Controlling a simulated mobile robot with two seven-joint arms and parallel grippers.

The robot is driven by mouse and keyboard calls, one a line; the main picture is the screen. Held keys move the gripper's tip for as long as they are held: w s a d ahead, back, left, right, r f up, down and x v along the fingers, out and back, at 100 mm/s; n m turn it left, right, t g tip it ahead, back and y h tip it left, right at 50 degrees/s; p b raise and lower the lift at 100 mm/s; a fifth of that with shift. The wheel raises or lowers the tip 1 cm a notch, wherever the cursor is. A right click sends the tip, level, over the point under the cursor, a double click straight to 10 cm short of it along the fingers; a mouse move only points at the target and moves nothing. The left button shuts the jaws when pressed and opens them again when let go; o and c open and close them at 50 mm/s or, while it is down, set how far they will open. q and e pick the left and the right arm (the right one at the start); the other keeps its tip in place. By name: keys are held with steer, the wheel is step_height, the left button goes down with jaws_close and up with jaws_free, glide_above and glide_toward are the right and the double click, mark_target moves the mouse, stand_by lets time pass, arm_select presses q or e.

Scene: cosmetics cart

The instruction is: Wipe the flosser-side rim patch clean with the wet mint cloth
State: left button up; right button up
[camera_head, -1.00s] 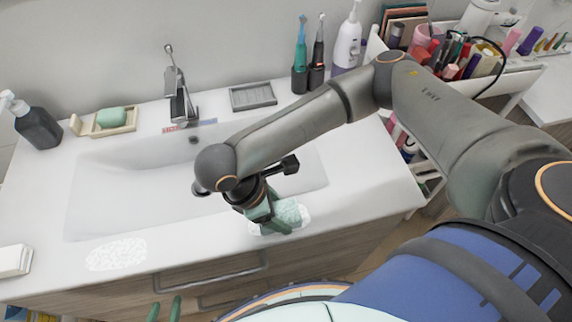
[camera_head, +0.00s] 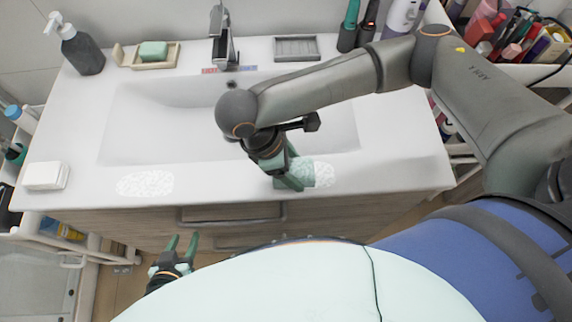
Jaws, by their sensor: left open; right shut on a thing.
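A white speckled patch (camera_head: 325,175) lies on the front rim of the sink counter at the right, the side where upright handheld devices stand at the back. The mint cloth (camera_head: 303,171) lies over the left part of this patch. My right gripper (camera_head: 291,181) is shut on the cloth, its green fingers pointing down at the rim; the fingers partly hide the cloth. A second white speckled patch (camera_head: 145,184) lies on the front rim at the left. My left gripper (camera_head: 182,245) is open and empty, below and in front of the counter edge.
The sink basin (camera_head: 180,130) is empty, with a faucet (camera_head: 221,45) behind it. A soap dish (camera_head: 130,60), dark pump bottle (camera_head: 80,50) and white box (camera_head: 46,176) stand at the left. A teal device (camera_head: 350,22) stands at the back right. A crowded cart (camera_head: 500,45) stands at the far right.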

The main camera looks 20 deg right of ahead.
mark_target(335, 174)
steer(key=shift+s+d, duration=0.35)
steer(key=shift+d, duration=0.85)
steer(key=shift+s+d, duration=0.35)
steer(key=shift+d, duration=0.85)
steer(key=shift+s+d, duration=0.35)
steer(key=shift+d, duration=0.85)
steer(key=shift+w+a, duration=0.45)
steer(key=shift+a, duration=1.1)
steer(key=shift+w+a, duration=0.45)
steer(key=shift+a, duration=1.15)
steer(key=shift+w+a, duration=0.45)
steer(key=shift+a, duration=1.1)
steer(key=shift+s+d, duration=0.45)
steer(key=shift+d, duration=1.1)
steer(key=shift+s+d, duration=0.45)
steer(key=shift+d, duration=1.1)
steer(key=shift+s+d, duration=0.45)
steer(key=shift+d, duration=1.1)
step_height(335, 174, up, 7)
